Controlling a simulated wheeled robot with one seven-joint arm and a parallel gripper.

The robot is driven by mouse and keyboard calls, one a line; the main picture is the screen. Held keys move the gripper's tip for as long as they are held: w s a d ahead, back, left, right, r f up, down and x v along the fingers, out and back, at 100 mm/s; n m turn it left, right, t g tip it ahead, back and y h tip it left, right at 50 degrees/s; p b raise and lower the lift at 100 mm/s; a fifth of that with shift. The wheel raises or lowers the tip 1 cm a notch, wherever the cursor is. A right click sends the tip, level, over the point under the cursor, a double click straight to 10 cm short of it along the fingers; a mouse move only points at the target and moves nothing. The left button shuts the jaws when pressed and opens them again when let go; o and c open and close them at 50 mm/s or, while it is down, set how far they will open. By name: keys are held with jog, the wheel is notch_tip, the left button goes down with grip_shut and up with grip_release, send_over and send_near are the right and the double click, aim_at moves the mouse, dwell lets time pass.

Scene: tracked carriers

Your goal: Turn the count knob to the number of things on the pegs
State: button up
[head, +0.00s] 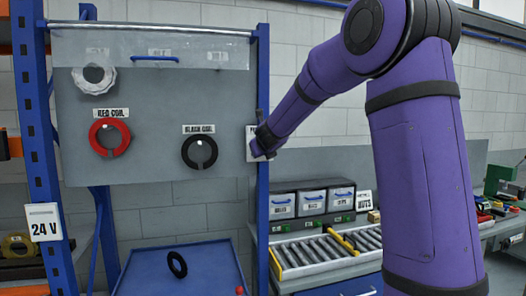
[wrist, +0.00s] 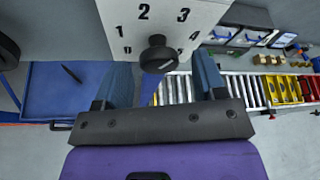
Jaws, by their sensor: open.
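The count knob (wrist: 158,55) is a dark round knob on a white number plate (wrist: 125,22). The numbers 1, 2, 3 and 4 show; where the knob points I cannot tell. My gripper (wrist: 162,70) is open, with one blue finger on each side of the knob in the picture; contact is not clear. In the head view my gripper (head: 264,148) is at the plate by the right blue post. On the grey board (head: 150,150) hang a white coil (head: 80,82), a red coil (head: 97,146) and a black coil (head: 187,152).
A clear flap (head: 220,52) with a blue handle covers the board's top. A loose black ring (head: 177,265) is on the blue tray (head: 140,270) below. Drawers (head: 313,201) and a roller conveyor (head: 310,255) stand at the right.

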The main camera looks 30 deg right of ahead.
jog(key=v, duration=0.9)
jog(key=shift+s, duration=0.25)
jog(key=shift+a+r, duration=0.1)
jog(key=shift+a, duration=0.05)
jog(key=s+a+f+n+g+y, duration=0.15)
jog(key=s+a+n+y, duration=0.65)
jog(key=s+a+n, duration=1.1)
jog(key=s+d+f+n+g+h, duration=0.1)
jog(key=s+f+n, duration=0.3)
jog(key=s+n, duration=0.4)
jog(key=s+d+f+n+g+h, duration=0.1)
jog(key=s+d+f+n+g, duration=0.2)
jog(key=s+n, duration=0.5)
jog(key=shift+s+d+f+n+g, duration=0.3)
jog(key=shift+d+f+n+g, duration=0.05)
jog(key=shift+f+n+g, duration=0.5)
